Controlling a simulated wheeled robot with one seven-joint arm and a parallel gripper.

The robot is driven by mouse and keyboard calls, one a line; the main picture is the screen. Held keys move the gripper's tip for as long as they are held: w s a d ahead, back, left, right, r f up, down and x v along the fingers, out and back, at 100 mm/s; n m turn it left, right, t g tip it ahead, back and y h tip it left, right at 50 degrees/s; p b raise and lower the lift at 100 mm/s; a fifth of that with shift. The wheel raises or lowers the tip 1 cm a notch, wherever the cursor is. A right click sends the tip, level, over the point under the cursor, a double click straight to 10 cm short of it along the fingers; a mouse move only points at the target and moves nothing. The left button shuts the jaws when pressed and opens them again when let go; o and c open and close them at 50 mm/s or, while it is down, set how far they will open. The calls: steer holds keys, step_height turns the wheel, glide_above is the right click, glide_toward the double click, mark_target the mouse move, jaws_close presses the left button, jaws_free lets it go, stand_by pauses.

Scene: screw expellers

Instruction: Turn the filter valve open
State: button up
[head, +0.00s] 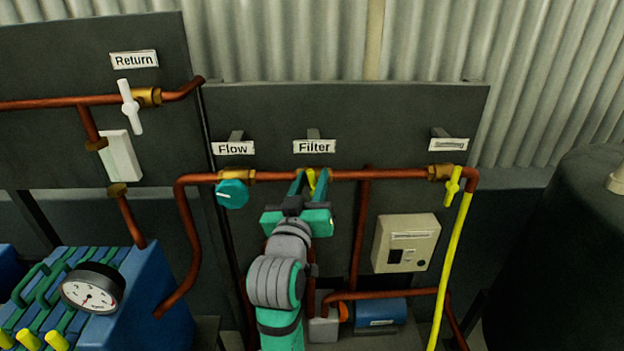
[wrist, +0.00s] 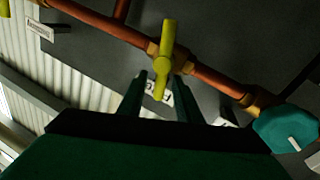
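The filter valve has a yellow lever handle (wrist: 167,40) on a brass body in the copper pipe. In the wrist view the handle stands roughly crosswise to the pipe. In the head view only a small part of the yellow handle (head: 311,178) shows, below the "Filter" label (head: 314,147). My gripper (head: 311,183) reaches up to it and hides the rest. In the wrist view my gripper (wrist: 161,80) is open, with one finger on each side of the handle's lower end. A gap shows beside each finger; contact cannot be told.
A teal flow knob (head: 232,193) sits close to the left of my gripper. Another yellow handle (head: 453,186) with a yellow hose is at the right. A beige box (head: 405,243) is below right. A white return handle (head: 129,106) is at upper left.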

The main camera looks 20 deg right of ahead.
steer(key=v, duration=1)
